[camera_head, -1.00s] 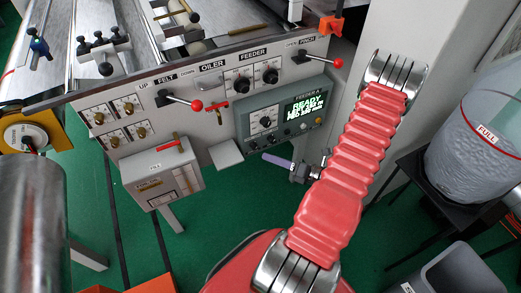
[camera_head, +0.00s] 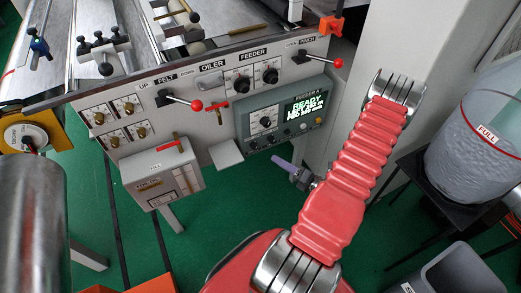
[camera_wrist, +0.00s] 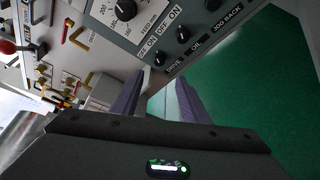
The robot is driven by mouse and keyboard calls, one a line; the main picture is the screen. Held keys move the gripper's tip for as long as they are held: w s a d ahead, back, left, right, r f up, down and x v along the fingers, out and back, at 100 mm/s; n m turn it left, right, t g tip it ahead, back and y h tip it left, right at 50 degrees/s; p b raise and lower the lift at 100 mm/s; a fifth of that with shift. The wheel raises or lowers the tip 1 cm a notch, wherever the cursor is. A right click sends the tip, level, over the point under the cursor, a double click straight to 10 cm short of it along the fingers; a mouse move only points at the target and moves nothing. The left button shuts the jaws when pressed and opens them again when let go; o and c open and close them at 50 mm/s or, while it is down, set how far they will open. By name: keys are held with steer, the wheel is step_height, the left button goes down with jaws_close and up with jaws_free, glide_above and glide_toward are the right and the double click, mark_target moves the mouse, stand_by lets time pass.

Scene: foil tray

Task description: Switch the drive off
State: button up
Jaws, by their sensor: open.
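The drive knob (camera_wrist: 161,58) is a small black rotary knob on the grey feeder panel (camera_head: 243,118), above the label DRIVE, with OFF and ON marks. I cannot tell which mark it points at. The oil knob (camera_wrist: 183,33) sits beside it, and a jog back control (camera_wrist: 213,4) lies at the top edge of the wrist view. My gripper (camera_wrist: 160,76) has two purple fingers spread apart and empty. The drive knob shows between and just beyond the fingertips, seemingly apart from them. In the head view my gripper (camera_head: 275,159) is below the panel's lower edge.
Red-balled levers (camera_head: 197,105) and (camera_head: 338,62) project from the machine front. A grey box (camera_head: 160,175) juts out at lower left. A clear bin (camera_head: 470,135) stands at right.

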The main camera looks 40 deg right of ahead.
mark_target(256, 148)
steer(key=w, duration=0.4)
steer(key=w+f, duration=0.1)
steer(key=w, duration=0.3)
steer(key=w+f, duration=0.1)
steer(key=w, duration=0.3)
steer(key=shift+a+f, duration=0.15)
steer(key=shift+a, duration=0.2)
